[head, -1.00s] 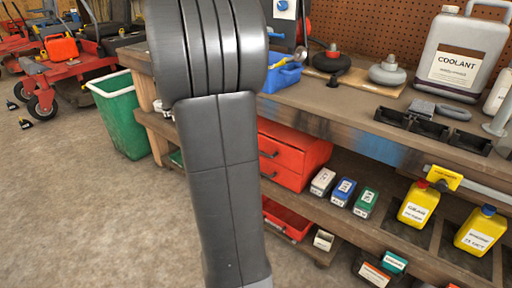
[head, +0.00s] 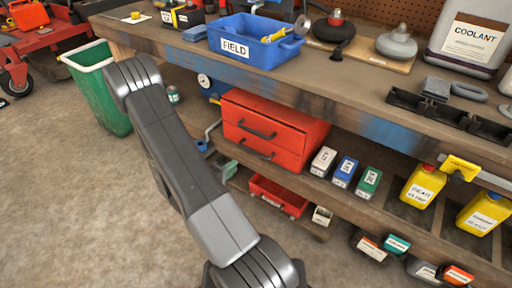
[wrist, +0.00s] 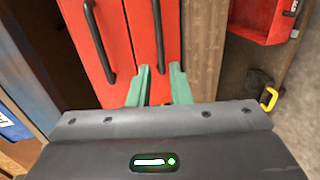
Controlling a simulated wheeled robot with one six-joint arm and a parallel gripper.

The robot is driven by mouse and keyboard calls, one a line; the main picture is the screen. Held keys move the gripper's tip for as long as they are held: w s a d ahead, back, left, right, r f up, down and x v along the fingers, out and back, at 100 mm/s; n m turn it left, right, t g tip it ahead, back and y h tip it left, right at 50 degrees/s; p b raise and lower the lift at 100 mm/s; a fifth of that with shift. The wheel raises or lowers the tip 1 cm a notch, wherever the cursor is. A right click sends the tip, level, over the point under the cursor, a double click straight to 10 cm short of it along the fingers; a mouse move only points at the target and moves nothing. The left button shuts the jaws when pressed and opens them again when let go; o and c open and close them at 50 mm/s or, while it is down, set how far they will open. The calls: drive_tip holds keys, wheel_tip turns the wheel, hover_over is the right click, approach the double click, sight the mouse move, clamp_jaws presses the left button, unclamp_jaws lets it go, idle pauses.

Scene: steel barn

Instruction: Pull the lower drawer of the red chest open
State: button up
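The red chest (head: 290,138) stands on the shelf under the workbench, with two drawers that look closed. The upper drawer has a dark bar handle (head: 257,131); the lower drawer has a similar handle (head: 256,151). My gripper (head: 230,167) is at the chest's front left, low beside the lower drawer. In the wrist view, the chest appears turned sideways, with the upper handle (wrist: 98,42) left and the lower handle (wrist: 158,36) near the middle. My gripper's green fingers (wrist: 161,68) are apart, one on each side of the lower handle's near end. Contact cannot be told.
A red open bin (head: 280,198) sits below the chest. White, blue and green boxes (head: 345,172) stand right of it. The workbench top (head: 350,90) overhangs the chest and holds a blue FIELD bin (head: 250,43).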

sight(253, 152)
drive_tip(key=b+x, duration=0.2)
drive_tip(key=x, duration=1.1)
drive_tip(key=shift+w+d+b, duration=0.25)
drive_tip(key=shift+w+b, duration=0.05)
drive_tip(key=shift+b, duration=0.05)
clamp_jaws()
